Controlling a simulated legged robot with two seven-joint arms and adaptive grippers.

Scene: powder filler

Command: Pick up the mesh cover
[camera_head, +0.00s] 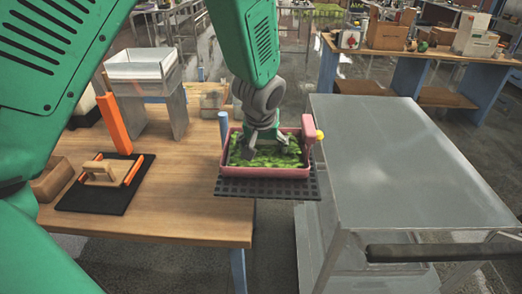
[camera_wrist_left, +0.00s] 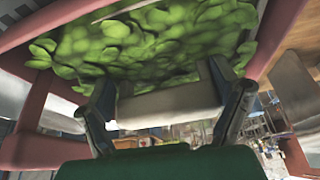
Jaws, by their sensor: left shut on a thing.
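My left gripper (camera_head: 262,150) reaches down from above into a pink-rimmed tray (camera_head: 265,174) filled with green leafy-looking material (camera_head: 285,153). The tray rests on a black grid (camera_head: 305,190), the only mesh-like thing I can make out. In the left wrist view the gripper (camera_wrist_left: 167,103) is shut on a pale bar (camera_wrist_left: 167,108) between its two fingers. The green material (camera_wrist_left: 150,45) and the pink frame (camera_wrist_left: 30,140) lie close around it. I cannot tell whether the bar belongs to the mesh cover. My right gripper is not in view.
A wooden table (camera_head: 160,215) holds a black mat (camera_head: 85,200) with a wooden-handled tool (camera_head: 103,175), an orange post (camera_head: 114,124) and a clear bin (camera_head: 143,70). A grey metal cabinet (camera_head: 400,140) stands at right. A blue post (camera_head: 224,128) rises left of the tray.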

